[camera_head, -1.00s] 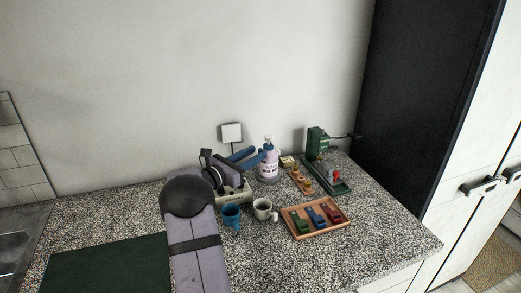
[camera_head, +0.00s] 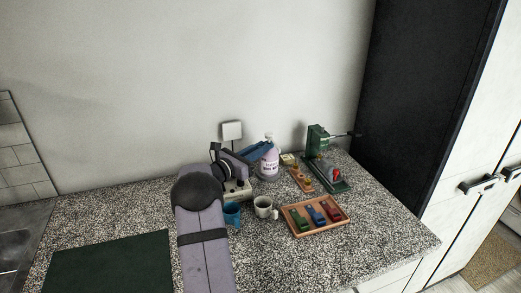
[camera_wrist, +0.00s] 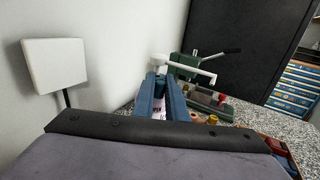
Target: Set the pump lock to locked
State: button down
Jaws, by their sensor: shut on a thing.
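The pump bottle (camera_head: 269,166) stands upright on the counter near the wall, clear with pinkish contents and a printed label. In the wrist view its white pump head (camera_wrist: 159,60) shows above my fingertips, with the spout pointing right. My gripper (camera_head: 267,147) reaches it from the left with blue fingers, at the neck just below the pump head. In the wrist view the gripper (camera_wrist: 157,78) is shut on the pump collar. The fingers hide the collar and most of the bottle, so I cannot read the lock's setting.
A blue mug (camera_head: 231,214) and a pale mug (camera_head: 263,207) stand in front. A wooden tray (camera_head: 317,231) of coloured pieces lies right of them. A green press-like tool (camera_head: 318,140) stands behind. The front right counter is clear.

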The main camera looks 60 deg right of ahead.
jog(key=shift+s+g, duration=0.25)
jog(key=shift+g, duration=0.15)
jog(key=shift+w+d+m+g+y, duration=0.1)
jog(key=shift+w+m+g+y, duration=0.2)
jog(key=shift+m+g, duration=0.4)
jog(key=shift+w+d+m+g+y, duration=0.1)
jog(key=shift+w+m+g+y, duration=0.1)
jog(key=shift+m+g+y, duration=0.35)
jog(key=shift+w+m+g+y+b, duration=0.1)
jog(key=shift+m+g+y+b, duration=0.3)
jog(key=shift+g, duration=0.45)
jog(key=shift+f, duration=0.1)
jog(key=c, duration=1.8)
grip_release()
jog(key=shift+o, duration=0.2)
jog(key=shift+a, duration=0.1)
jog(key=shift+w, duration=0.1)
jog(key=shift+b+v, duration=0.95)
jog(key=shift+v, duration=2.6)
